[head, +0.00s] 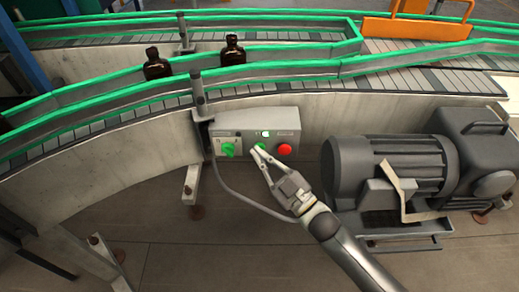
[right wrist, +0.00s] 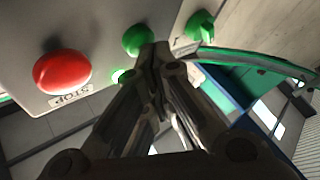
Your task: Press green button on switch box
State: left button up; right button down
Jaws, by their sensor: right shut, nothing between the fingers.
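The grey switch box (head: 245,121) is mounted on the side of the conveyor in the head view. Its green button (head: 261,146) sits between a green rotary switch (head: 228,149) at left and a red button (head: 284,149) at right. My right gripper (head: 258,151) is shut and empty, with its tips at the green button. In the right wrist view the shut fingertips (right wrist: 155,52) are right beside the green button (right wrist: 137,38) and partly overlap it; I cannot tell whether they touch. The red button (right wrist: 62,73) and rotary switch (right wrist: 200,25) show there too. My left gripper is not in view.
A grey motor (head: 385,165) stands on the floor right of the box, close to my right arm. A cable (head: 238,195) loops below the box. Two amber bottles (head: 156,66) (head: 233,50) stand on the green-railed conveyor above.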

jog(key=shift+s, duration=0.1)
jog(key=shift+s+p, duration=0.4)
jog(key=shift+s, duration=0.35)
jog(key=s+p, duration=0.1)
jog(key=s, duration=0.4)
jog(key=shift+p, duration=0.4)
dwell(0.4)
